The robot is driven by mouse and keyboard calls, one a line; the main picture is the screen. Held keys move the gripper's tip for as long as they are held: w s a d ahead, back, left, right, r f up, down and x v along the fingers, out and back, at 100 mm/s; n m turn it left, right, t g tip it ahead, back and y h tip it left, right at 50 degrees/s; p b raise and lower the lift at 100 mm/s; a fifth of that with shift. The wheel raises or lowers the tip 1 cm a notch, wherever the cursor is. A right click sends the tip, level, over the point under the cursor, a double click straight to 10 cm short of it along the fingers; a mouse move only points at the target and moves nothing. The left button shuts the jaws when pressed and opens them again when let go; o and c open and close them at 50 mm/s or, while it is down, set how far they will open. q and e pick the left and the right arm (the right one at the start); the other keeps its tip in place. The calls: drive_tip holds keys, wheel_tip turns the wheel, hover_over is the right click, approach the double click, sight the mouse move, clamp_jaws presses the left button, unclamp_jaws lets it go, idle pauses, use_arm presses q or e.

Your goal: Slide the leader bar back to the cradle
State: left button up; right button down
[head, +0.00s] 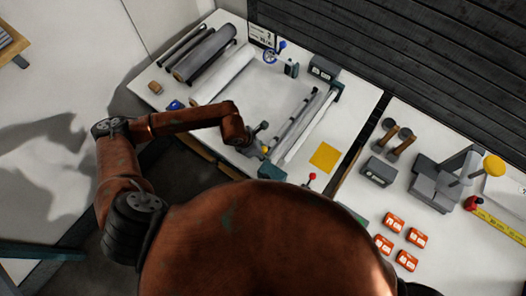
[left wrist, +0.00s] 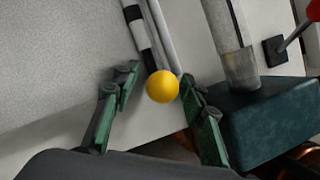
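The leader bar appears to be the dark rod with pale bands (head: 292,118), lying along the right part of the white table; its banded end shows in the left wrist view (left wrist: 138,30). A yellow ball knob (head: 265,149) is at its near end. My left gripper (head: 260,140) is at this end. In the left wrist view its green-padded fingers (left wrist: 160,84) are spread, with the yellow knob (left wrist: 163,87) between the tips and gaps on both sides. I cannot tell which part is the cradle. My right gripper is not in view.
A dark green block (left wrist: 270,122) is close to the right finger. A red-knobbed lever (head: 311,178) stands near the front edge. A white rail (head: 308,128) runs beside the bar. Grey rolls (head: 205,52) lie at the back left. The table middle (head: 255,95) is clear.

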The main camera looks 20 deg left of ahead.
use_arm(q)
drive_tip(key=shift+c, duration=0.4)
clamp_jaws()
